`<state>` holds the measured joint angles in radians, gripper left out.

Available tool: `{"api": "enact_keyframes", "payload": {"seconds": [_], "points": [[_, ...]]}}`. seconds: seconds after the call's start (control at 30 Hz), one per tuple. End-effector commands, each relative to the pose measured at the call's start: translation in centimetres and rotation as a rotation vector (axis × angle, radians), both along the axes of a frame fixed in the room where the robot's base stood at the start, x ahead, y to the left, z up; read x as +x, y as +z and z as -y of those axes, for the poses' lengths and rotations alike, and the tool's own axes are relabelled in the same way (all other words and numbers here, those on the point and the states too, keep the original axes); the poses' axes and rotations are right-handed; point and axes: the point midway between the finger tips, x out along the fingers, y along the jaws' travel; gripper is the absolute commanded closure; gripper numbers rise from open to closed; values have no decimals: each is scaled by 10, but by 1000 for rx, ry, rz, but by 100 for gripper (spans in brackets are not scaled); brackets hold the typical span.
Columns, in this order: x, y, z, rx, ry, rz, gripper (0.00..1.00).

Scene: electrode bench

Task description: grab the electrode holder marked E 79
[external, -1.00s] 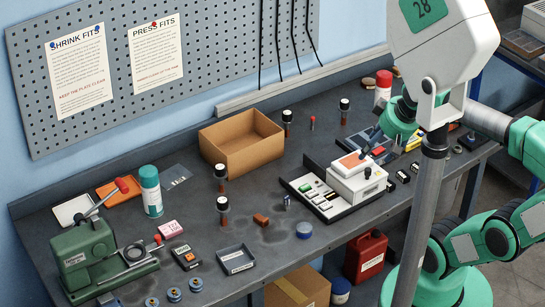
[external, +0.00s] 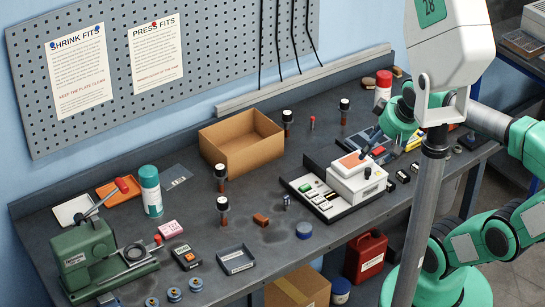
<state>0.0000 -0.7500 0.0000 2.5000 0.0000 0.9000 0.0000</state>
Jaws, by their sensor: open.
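My gripper (external: 366,152) is small and dark in the picture, over the white machine with the orange plate (external: 358,180). It is open and apart from all the holders. The green wrist partly hides it.
An open cardboard box (external: 242,150) stands at the back. A green press (external: 88,255), a spray can (external: 151,190), trays and small boxes occupy the left. A red-topped can (external: 383,88) stands behind my wrist.

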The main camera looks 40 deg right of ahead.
Motion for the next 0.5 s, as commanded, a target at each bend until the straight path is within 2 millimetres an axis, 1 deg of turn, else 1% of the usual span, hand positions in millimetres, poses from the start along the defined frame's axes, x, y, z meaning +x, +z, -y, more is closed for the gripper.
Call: {"api": "enact_keyframes", "payload": {"seconds": [0.33,0.5], "points": [[2,1,0,0,2,-1,43],[16,6,0,-2,12,-8,43]]}}
